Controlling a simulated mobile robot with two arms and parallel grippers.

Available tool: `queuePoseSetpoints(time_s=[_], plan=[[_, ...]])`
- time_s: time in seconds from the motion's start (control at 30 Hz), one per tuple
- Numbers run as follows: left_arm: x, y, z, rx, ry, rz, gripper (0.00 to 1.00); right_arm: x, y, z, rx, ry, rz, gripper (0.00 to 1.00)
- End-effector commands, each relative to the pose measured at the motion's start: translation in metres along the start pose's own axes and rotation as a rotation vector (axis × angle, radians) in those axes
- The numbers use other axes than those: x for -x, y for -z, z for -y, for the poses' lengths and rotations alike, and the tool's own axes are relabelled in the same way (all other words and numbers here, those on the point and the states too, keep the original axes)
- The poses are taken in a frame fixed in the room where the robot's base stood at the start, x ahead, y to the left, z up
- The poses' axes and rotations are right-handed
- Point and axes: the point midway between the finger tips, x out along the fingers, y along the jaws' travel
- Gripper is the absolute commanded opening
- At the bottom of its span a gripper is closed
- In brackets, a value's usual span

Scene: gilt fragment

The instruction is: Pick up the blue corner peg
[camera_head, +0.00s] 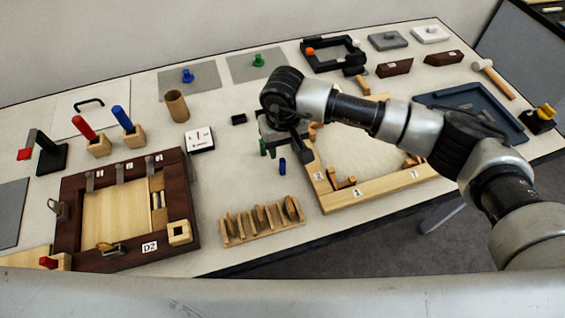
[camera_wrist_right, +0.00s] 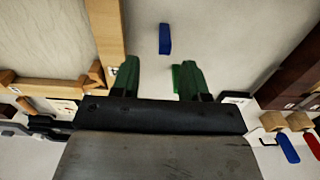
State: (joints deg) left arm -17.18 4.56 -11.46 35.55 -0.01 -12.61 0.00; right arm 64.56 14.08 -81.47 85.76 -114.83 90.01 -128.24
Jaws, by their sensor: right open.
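The blue corner peg (camera_head: 282,166) is a small dark blue block on the pale table, just left of the light wooden frame. In the right wrist view the peg (camera_wrist_right: 165,38) lies beyond the fingertips, roughly in line with the gap between them. My right gripper (camera_head: 268,151) has green fingers and hangs close behind and left of the peg. My left gripper is not in view.
The wooden frame (camera_head: 378,186) stands right of the peg. A slotted wooden rack (camera_head: 262,236) with several upright pieces is in front. A dark-framed tray (camera_head: 70,213) stands at left, and a white box (camera_head: 200,140) behind. Bare table surrounds the peg.

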Motion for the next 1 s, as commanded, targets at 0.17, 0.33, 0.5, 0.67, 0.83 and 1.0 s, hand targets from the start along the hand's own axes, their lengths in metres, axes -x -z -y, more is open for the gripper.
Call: queuePoseSetpoints(time_s=[0.17,0.33,0.5,0.67,0.83,1.0], plan=[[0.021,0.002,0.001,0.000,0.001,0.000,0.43,-0.021,-0.009,0.005,-0.001,0.002,0.008,0.45],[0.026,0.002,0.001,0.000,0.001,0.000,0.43,-0.045,-0.009,0.005,-0.002,0.002,0.005,0.45],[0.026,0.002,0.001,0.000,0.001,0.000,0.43,-0.050,-0.008,0.004,-0.001,0.001,0.000,0.45],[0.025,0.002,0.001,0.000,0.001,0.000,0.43,-0.050,-0.008,0.005,-0.001,0.002,0.001,0.39],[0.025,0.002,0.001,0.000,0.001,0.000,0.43,-0.050,-0.008,0.005,-0.001,0.002,0.001,0.12],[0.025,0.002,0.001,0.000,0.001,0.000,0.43,-0.050,-0.008,0.004,-0.001,0.002,0.001,0.00]])
